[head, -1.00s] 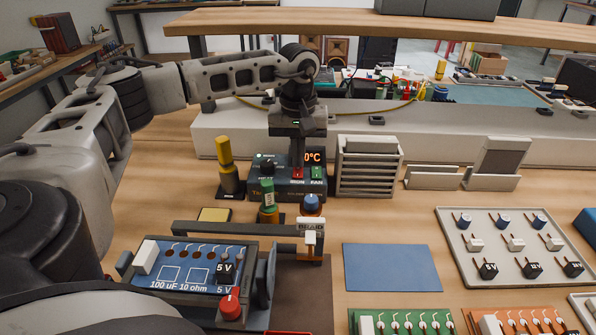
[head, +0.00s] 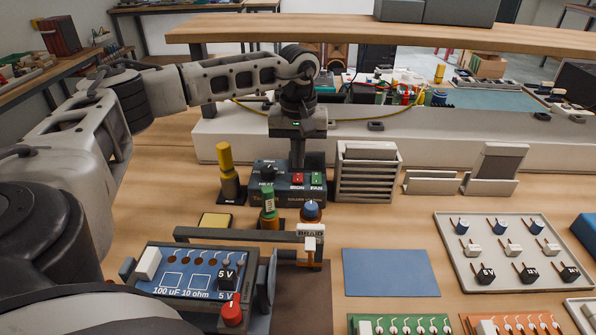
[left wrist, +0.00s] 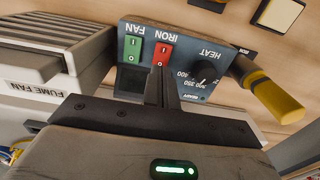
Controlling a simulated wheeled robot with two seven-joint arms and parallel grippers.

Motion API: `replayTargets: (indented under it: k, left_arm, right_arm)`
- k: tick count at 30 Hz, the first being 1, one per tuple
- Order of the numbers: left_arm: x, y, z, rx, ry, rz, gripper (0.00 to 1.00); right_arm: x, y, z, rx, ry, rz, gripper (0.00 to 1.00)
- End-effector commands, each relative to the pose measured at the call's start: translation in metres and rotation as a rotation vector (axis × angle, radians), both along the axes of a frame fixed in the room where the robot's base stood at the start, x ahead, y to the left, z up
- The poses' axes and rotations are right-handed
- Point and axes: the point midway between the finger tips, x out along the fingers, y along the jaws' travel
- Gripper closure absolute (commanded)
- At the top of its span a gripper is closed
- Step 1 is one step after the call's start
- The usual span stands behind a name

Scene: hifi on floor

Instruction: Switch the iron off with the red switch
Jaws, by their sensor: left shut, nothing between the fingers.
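The control box (head: 262,188) stands on the bench, with knob, red IRON switch (head: 297,179) and green FAN switch (head: 316,179). The left wrist view shows the red switch (left wrist: 162,52) upside down, beside the green one (left wrist: 133,50). My left gripper (head: 298,164) is shut and empty, pointing down just behind the red switch. In the wrist view its fingertips (left wrist: 167,76) cover one end of that switch; I cannot tell whether they touch. The display (left wrist: 131,78) looks dark. A yellow-handled iron (head: 225,157) stands in its holder left of the box. My right gripper is out of view.
A slatted box (head: 367,172), labelled FUME FAN in the wrist view, stands right of the control box. A green-topped tool (head: 268,202) and a blue-topped bottle (head: 312,211) stand in front. A blue mat (head: 390,272) lies clear at front right.

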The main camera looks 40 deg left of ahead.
Motion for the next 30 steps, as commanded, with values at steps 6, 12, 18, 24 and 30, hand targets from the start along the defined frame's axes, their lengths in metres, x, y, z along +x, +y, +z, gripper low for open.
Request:
replayTargets:
  k: [6, 12, 18, 24, 30]
  left_arm:
    - [0.0, 0.0, 0.022, 0.0, 0.0, -0.001, 1.0]
    - [0.0, 0.0, 0.037, 0.0, 0.0, -0.001, 1.0]
    - [0.0, 0.0, 0.05, 0.0, 0.0, -0.001, 1.0]
    - [0.0, 0.0, 0.049, 0.0, 0.0, -0.001, 1.0]
    - [0.0, 0.0, 0.049, 0.0, 0.0, 0.0, 1.0]
  right_arm:
    - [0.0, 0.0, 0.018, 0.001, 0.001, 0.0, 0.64]
    - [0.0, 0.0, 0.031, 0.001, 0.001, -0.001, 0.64]
    - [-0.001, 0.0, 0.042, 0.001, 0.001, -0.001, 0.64]
    - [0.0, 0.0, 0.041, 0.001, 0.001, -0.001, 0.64]
    - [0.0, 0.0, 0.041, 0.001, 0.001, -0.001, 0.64]
